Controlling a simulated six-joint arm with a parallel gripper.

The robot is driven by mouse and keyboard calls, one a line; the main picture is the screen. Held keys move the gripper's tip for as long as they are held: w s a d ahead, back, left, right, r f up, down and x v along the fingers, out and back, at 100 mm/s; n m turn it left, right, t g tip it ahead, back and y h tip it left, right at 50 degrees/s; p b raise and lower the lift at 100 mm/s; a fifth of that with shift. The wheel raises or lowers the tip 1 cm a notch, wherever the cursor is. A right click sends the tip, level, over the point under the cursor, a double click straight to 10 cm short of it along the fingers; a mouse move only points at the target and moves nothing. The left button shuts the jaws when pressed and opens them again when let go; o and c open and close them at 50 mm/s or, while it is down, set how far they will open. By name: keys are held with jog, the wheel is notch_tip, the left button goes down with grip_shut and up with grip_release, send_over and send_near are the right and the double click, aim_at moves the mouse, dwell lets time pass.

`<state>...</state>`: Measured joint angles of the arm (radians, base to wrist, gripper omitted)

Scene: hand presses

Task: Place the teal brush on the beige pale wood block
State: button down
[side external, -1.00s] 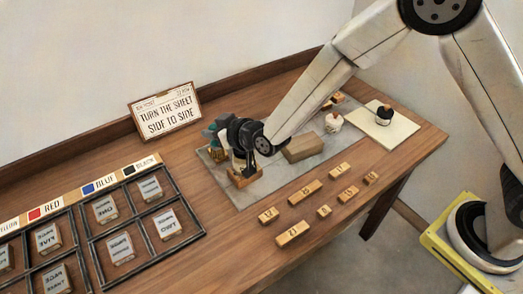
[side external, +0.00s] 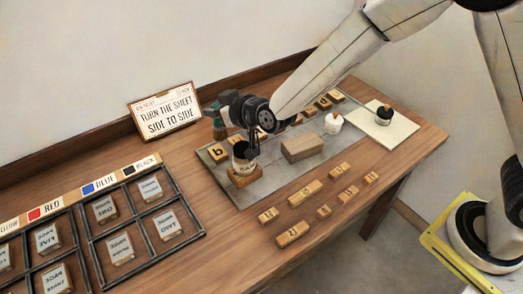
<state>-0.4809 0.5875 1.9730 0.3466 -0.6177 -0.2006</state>
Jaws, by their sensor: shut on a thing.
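My gripper (side external: 249,142) is dark and in front of the back edge of the grey mat, low beside an open pot. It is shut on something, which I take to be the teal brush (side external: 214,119). The brush's teal part shows just left of the dark wrist, above a letter block. The grip itself is hidden or too small to make out. The beige pale wood block (side external: 303,147) lies on the grey mat to the right of my gripper, with its top bare.
The open pot (side external: 243,158) stands on a small wooden block beneath my gripper. A white jar (side external: 333,122) and a black jar (side external: 384,114) stand to the right. Several letter blocks (side external: 311,188) lie in front of the mat. A dark divided tray (side external: 120,220) is at left.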

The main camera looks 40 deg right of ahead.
jog(key=s+d+f+m+h, duration=0.1)
jog(key=d+f+m+h, duration=0.1)
jog(key=d, duration=1)
jog(key=s+d+f+m+h, duration=0.2)
jog(key=d+m+h, duration=0.3)
jog(key=d, duration=0.8)
jog(key=shift+d+f+g+h, duration=0.15)
jog(key=shift+f+g+h, duration=0.15)
jog(key=shift+f+h, duration=0.4)
jog(key=shift+s+r, duration=0.1)
jog(key=shift+r, duration=0.05)
jog(key=shift+f, duration=2.2)
jog(key=shift+f, duration=1.8)
jog(key=shift+f, duration=0.1)
